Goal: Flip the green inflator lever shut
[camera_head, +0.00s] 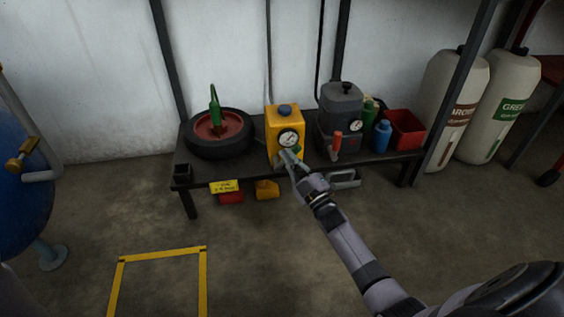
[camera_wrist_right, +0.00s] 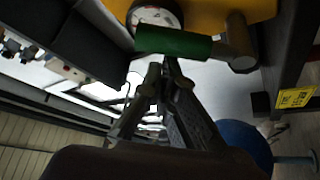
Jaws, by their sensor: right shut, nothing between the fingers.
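The yellow inflator box (camera_head: 271,139) with a round white gauge (camera_head: 288,138) and blue top knob stands on the dark bench. In the right wrist view the green lever (camera_wrist_right: 174,42) is a thick green handle joined to a grey pivot (camera_wrist_right: 240,42), lying across the yellow front beside the gauge (camera_wrist_right: 155,17). In the head view my right gripper (camera_head: 284,155) is at the box's lower front and hides most of the lever. In the wrist view its fingers (camera_wrist_right: 168,72) are together and empty, close to the handle; contact cannot be told. My left gripper is not in view.
On the bench (camera_head: 228,175), a tyre (camera_head: 238,142) with a green tool stands left of the box. A grey compressor-like unit (camera_head: 341,104), blue bottle (camera_head: 382,137) and red bin (camera_head: 406,129) stand right. White tanks (camera_head: 456,85) are farther right. The front floor is open.

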